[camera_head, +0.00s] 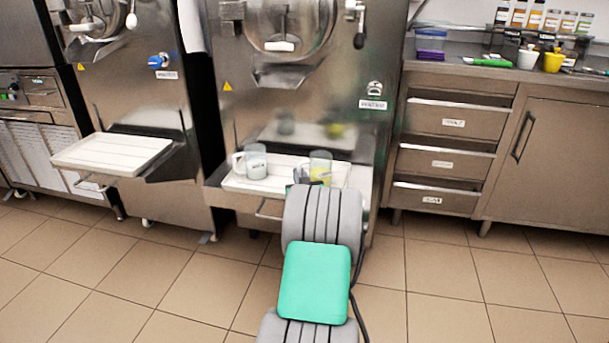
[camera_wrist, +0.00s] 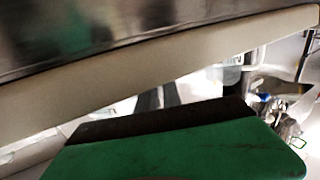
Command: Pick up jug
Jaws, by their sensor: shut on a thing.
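Two clear jugs stand close together at the white drip tray (camera_head: 235,184) of the middle freezer. The left jug (camera_head: 256,162) has its handle to the left. The right jug (camera_head: 321,163) shows a yellowish patch inside and is partly hidden by my arm. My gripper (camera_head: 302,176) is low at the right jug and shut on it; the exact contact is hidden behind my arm. In the wrist view, a green and black part of my gripper (camera_wrist: 170,135) fills the bottom, with a pale band slanting close above it.
The middle freezer's steel front (camera_head: 300,105) rises right behind the jugs. Another freezer with a white tray (camera_head: 112,153) stands to the left. A drawer counter (camera_head: 440,143) is at the right. The tiled floor in front is clear.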

